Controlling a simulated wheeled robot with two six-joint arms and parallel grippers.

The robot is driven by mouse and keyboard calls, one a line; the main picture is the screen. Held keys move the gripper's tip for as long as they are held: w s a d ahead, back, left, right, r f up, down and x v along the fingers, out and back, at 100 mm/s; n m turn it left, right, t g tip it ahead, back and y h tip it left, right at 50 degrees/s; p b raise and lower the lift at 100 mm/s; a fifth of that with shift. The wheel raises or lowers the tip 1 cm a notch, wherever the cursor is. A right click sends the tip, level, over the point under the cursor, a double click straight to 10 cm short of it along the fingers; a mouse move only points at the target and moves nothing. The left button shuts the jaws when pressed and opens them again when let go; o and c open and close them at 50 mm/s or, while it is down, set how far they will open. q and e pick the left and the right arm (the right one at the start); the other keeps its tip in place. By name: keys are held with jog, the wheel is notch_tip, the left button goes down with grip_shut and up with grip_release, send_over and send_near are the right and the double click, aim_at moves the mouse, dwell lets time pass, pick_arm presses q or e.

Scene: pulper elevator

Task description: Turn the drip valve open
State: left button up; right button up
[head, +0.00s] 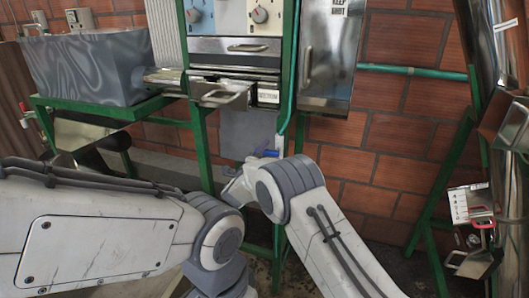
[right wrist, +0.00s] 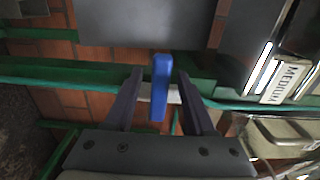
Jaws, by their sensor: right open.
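The drip valve shows as a blue lever handle (right wrist: 160,88) in the right wrist view, on a pale fitting by a green pipe or frame bar. In the head view a bit of the blue handle (head: 270,153) shows just above my right wrist, below the steel drawers. My right gripper (right wrist: 160,73) is open, with one dark finger on each side of the handle and a visible gap to both. I cannot tell its exact depth along the fingers. In the head view my right arm hides most of the valve. My left arm crosses the lower left, but its gripper is out of view.
Green frame posts (head: 290,85) and a green pipe (head: 410,71) stand near the valve. A steel drawer handle (head: 222,96) sticks out above it. A grey hopper (head: 90,68) stands at the left, and a metal pipe (head: 490,60) at the right. A brick wall (head: 395,130) is behind.

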grip_shut()
dwell(1.3)
